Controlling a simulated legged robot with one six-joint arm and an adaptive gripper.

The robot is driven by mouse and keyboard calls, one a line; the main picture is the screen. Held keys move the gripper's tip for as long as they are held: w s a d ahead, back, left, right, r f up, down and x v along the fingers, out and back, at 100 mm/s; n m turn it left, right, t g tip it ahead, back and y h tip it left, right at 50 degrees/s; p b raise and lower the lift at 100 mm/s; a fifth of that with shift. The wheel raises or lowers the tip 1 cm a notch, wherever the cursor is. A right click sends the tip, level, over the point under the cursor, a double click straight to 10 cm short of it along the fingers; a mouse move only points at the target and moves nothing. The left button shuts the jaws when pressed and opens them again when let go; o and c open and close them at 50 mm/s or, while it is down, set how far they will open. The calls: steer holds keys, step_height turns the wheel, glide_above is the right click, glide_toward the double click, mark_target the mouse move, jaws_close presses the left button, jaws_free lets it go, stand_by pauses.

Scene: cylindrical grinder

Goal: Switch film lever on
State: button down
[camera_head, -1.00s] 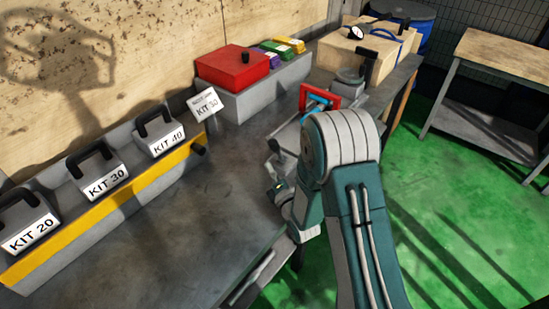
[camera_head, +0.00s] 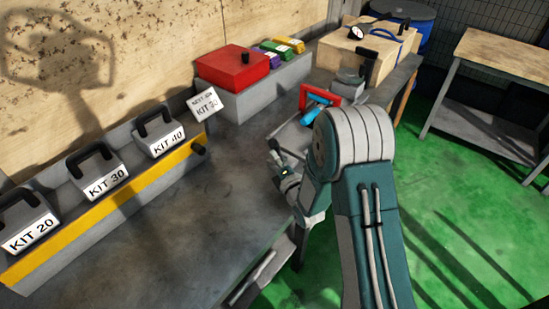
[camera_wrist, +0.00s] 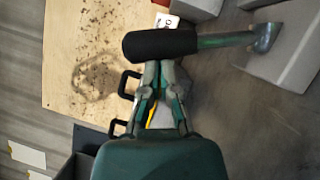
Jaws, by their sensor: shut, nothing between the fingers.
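A lever with a thick black grip (camera_wrist: 160,44) and a greenish metal shaft lies across the top of the wrist view. Its shaft runs right to a metal joint by a grey block. My gripper (camera_wrist: 160,68) is shut and empty, with its fingertips right at the lower side of the black grip. I cannot tell whether they touch it. In the head view my gripper (camera_head: 280,168) is small, over the front edge of the grey bench, beside a small dark shape that may be the lever's grip. My arm hides part of the machine there.
Kit boxes labelled KIT 20 (camera_head: 28,222), KIT 30 (camera_head: 100,178) and KIT 40 (camera_head: 162,138) stand along the wall at left. A red box (camera_head: 232,66), a red bracket with a blue cylinder (camera_head: 317,98) and a tan box (camera_head: 357,58) are farther back.

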steer(key=shift+w+d+r, duration=0.1)
steer(key=shift+w+d+r+m+g+h, duration=0.25)
steer(key=shift+w+d+r+m, duration=0.1)
steer(key=shift+m, duration=0.35)
steer(key=shift+w+d+r+m+g+h, duration=0.15)
steer(key=shift+w+d+r+m+h, duration=0.15)
steer(key=shift+m, duration=0.4)
steer(key=w+d+m+g, duration=0.2)
steer(key=w+d+m, duration=0.1)
steer(key=w+m, duration=0.2)
steer(key=shift+d+r+h, duration=0.35)
steer(key=shift+d, duration=0.05)
steer(key=shift+w, duration=0.1)
steer(key=shift+a+r, duration=0.1)
